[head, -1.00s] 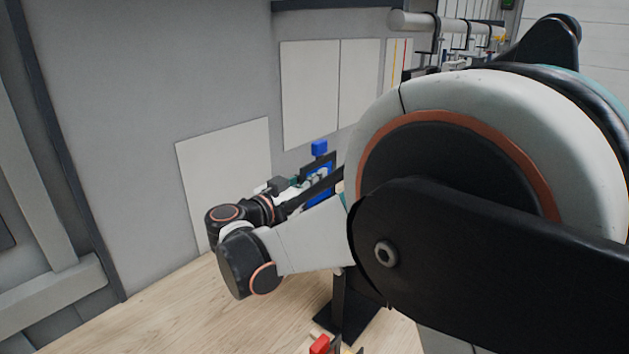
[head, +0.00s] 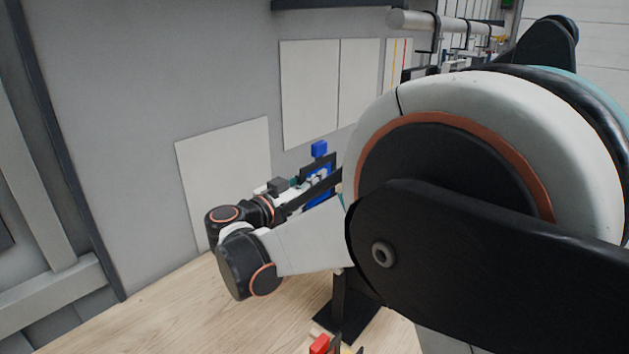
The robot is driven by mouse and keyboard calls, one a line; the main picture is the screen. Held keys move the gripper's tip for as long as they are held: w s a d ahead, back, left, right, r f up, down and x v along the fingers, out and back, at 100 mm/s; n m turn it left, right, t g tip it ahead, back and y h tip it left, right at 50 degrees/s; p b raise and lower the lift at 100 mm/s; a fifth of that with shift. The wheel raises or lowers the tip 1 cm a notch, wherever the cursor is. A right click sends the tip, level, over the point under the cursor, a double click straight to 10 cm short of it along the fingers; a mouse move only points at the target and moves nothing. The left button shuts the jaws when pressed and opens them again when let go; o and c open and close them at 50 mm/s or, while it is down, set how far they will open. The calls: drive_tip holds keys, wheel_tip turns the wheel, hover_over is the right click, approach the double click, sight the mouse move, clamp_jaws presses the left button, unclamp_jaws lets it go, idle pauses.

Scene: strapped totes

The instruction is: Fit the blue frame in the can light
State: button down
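My gripper (head: 312,183) is at the far end of my folded arm, near the middle of the head view. It is small and partly hidden by my own arm links, so its fingers cannot be made out. A blue block (head: 319,148) shows just above it, and more blue (head: 322,197) shows behind and below it. These blue parts may belong to the blue frame, but its outline is hidden. I cannot tell whether the gripper holds or touches them. I cannot make out the can light.
A pale wooden table (head: 185,315) is largely clear at the lower left. A black stand foot (head: 345,322) and a red piece (head: 320,344) are at the bottom middle. A grey wall with white panels (head: 225,170) stands behind. A rail (head: 455,25) is at the upper right.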

drive_tip(key=shift+f+b, duration=0.95)
drive_tip(key=shift+f, duration=0.35)
